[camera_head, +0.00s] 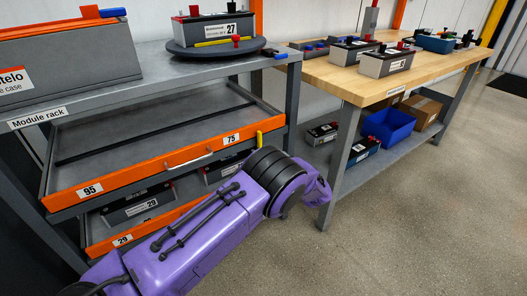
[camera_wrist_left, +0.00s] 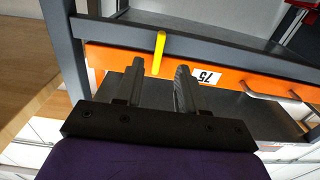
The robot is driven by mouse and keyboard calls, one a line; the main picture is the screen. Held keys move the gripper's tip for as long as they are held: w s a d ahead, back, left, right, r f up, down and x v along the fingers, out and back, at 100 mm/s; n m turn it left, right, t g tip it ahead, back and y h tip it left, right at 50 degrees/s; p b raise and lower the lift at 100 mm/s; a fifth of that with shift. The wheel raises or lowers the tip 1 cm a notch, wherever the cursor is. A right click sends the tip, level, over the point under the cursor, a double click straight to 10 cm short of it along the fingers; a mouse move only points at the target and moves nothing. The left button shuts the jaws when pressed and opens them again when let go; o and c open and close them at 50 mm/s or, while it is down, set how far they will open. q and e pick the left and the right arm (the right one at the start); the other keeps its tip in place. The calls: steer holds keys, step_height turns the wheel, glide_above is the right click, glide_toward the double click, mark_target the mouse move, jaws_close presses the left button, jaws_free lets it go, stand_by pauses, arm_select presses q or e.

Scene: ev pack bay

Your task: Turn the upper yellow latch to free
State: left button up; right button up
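The upper yellow latch (camera_head: 259,138) is a small bar at the right end of the orange front of the upper drawer (camera_head: 160,166). In the left wrist view the latch (camera_wrist_left: 159,52) stands across the orange front, slightly tilted, near the label 75. My left gripper (camera_wrist_left: 159,67) is open and empty. Its two dark fingers point at the drawer front, with the latch in line with the gap between them. I cannot tell whether the fingertips reach past it. In the head view my purple left arm hides the gripper. My right gripper is not in view.
The grey module rack's post (camera_head: 292,105) stands just right of the latch. The drawer handle (camera_head: 188,160) is to its left. A lower drawer (camera_head: 128,240) is partly hidden by my arm. A wooden bench (camera_head: 345,85) stands to the right; the floor before it is clear.

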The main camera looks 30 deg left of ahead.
mark_target(260, 140)
arm_select(q)
steer(key=b+x, duration=0.1)
steer(key=x, duration=0.6)
steer(key=shift+a, duration=0.25)
steer(key=shift+w, duration=0.1)
jaws_close()
